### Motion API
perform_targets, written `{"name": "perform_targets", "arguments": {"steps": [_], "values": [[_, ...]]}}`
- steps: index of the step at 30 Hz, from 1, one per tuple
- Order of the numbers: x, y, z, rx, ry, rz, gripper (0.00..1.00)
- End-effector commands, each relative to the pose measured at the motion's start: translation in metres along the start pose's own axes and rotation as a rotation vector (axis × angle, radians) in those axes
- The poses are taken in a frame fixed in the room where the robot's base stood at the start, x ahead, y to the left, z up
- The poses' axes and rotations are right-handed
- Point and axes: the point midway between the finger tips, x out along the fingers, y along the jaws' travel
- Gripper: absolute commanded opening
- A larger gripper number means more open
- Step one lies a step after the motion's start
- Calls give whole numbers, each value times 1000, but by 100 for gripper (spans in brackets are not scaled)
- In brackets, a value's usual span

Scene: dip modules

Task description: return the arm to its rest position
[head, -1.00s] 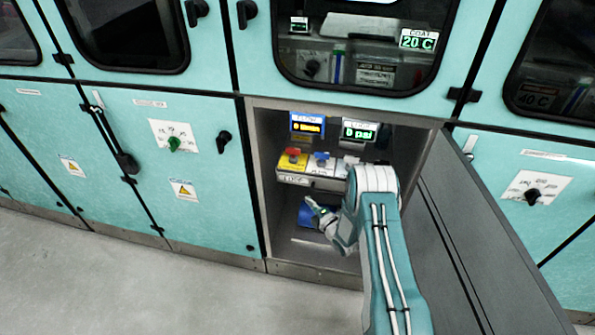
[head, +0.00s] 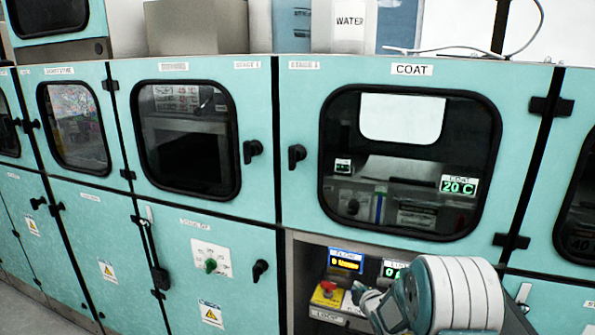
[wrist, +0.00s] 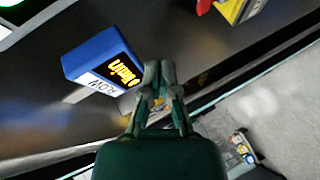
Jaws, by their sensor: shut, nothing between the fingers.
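My gripper (wrist: 158,68) shows in the wrist view with its two fingers close together and nothing between them. In the head view my gripper (head: 365,296) is at the lower right, partly hidden by my own wrist link, in front of the open lower compartment under the COAT window. In the wrist view the blue flow display (wrist: 100,62) is to the left of the fingertips, apart from them. In the head view the same flow display (head: 346,262) is up and left of my gripper.
A red knob on a yellow block (head: 327,290) sits beside my gripper. A second display (head: 393,268) is partly hidden by my arm. Teal cabinets with black handles (head: 297,156) line the wall.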

Motion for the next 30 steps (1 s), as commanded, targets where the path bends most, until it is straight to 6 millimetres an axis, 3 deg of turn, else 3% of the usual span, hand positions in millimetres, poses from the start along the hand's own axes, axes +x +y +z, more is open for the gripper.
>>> {"name": "perform_targets", "arguments": {"steps": [1, 6, 15, 23, 30], "values": [[-10, 14, -5, 27, -20, -7, 0], [-45, 46, -14, 146, -102, -50, 0], [-121, 84, -33, 374, -241, -111, 0], [-196, 98, -50, 587, -357, -156, 0], [-269, 93, -66, 788, -458, -198, 0]]}}
